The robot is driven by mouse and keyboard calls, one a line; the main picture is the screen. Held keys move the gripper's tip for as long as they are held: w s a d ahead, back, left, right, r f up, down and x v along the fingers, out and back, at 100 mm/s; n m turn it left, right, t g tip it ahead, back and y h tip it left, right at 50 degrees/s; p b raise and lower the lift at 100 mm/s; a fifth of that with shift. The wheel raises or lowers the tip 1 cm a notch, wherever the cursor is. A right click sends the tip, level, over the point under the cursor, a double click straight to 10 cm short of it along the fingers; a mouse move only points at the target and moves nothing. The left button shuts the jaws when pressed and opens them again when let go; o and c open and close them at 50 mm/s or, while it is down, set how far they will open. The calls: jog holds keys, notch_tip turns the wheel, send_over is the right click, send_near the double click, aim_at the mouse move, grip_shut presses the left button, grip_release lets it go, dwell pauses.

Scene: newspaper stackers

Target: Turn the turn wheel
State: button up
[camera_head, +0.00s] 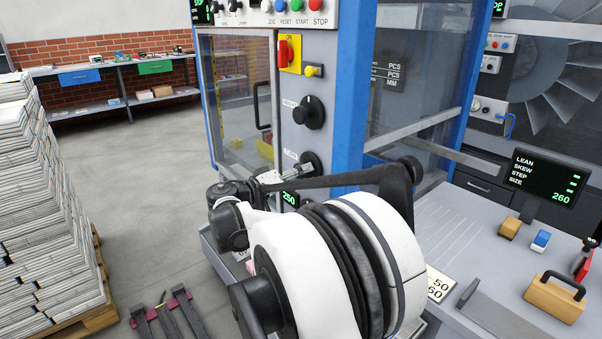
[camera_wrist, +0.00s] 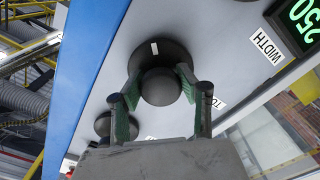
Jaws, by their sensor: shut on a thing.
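A black round turn wheel (camera_wrist: 165,52) with a raised hub and a short white mark is on the grey machine panel. My gripper (camera_wrist: 160,84) is shut on the hub, with one green-lined finger on each side. In the head view, my gripper (camera_head: 303,174) reaches the lower wheel (camera_head: 312,160) on the panel, just above a green "250" display (camera_head: 290,198). My arm hides part of that wheel. A second black wheel (camera_head: 309,112) is higher on the same panel, and nothing touches it.
A red rotary switch on a yellow plate (camera_head: 289,53) is above the wheels. Blue machine posts (camera_head: 347,90) stand right of the panel. A worktop (camera_head: 470,270) with wooden blocks is at right. Newspaper stacks (camera_head: 45,200) stand at left. The floor between is mostly clear.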

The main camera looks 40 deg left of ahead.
jog(key=m, duration=0.4)
jog(key=shift+a, duration=0.1)
jog(key=shift+a+m, duration=0.1)
jog(key=shift+m, duration=2.1)
jog(key=o, duration=1.2)
jog(key=v, duration=1.2)
